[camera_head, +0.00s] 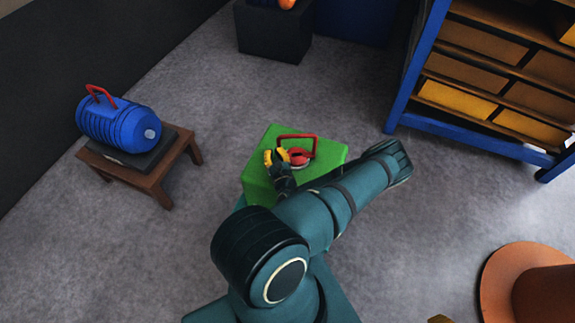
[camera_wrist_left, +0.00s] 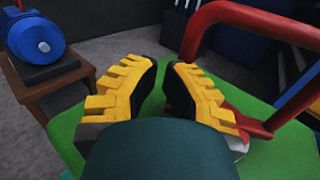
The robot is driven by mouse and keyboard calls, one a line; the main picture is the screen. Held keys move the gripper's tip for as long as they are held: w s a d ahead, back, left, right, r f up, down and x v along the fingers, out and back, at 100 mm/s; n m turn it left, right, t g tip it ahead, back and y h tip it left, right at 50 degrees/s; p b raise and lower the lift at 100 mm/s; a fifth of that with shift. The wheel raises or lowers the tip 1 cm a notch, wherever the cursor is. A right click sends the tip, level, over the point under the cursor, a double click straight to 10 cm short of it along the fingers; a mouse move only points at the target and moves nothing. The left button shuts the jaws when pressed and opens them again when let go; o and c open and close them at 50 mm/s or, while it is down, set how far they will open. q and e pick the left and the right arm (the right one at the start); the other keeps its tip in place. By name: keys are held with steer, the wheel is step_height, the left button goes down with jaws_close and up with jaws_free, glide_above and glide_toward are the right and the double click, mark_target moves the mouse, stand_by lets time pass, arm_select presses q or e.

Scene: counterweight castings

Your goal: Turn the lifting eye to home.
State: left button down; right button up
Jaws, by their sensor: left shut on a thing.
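The red lifting eye (camera_head: 299,136) is a hoop-shaped handle standing on a round red base on top of a green casting (camera_head: 327,152). In the left wrist view, the lifting eye (camera_wrist_left: 208,22) rises just beyond and right of the fingertips of my left gripper (camera_wrist_left: 163,70). The exact contact is partly hidden by the fingers. My forearm covers the near side of the green casting.
A blue ribbed cylinder (camera_head: 110,122) with a red handle lies on a small wooden stool (camera_head: 163,187) at left. A blue-framed shelf (camera_head: 415,72) stands at upper right, a dark box (camera_head: 272,36) at the top. An orange round object (camera_head: 540,280) sits at lower right. Grey floor between is clear.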

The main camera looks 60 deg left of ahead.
arm_select(q)
steer(key=shift+w+a+r+p, duration=0.1)
steer(key=shift+a+p, duration=0.1)
steer(key=shift+a, duration=0.15)
steer(key=shift+w+a+p, duration=0.1)
steer(key=shift+a+p, duration=0.05)
steer(key=shift+a, duration=0.2)
steer(key=shift+w+a+p, duration=0.4)
steer(key=shift+a, duration=0.35)
steer(key=shift+w+a+r, duration=0.1)
arm_select(e)
steer(key=shift+v, duration=1.15)
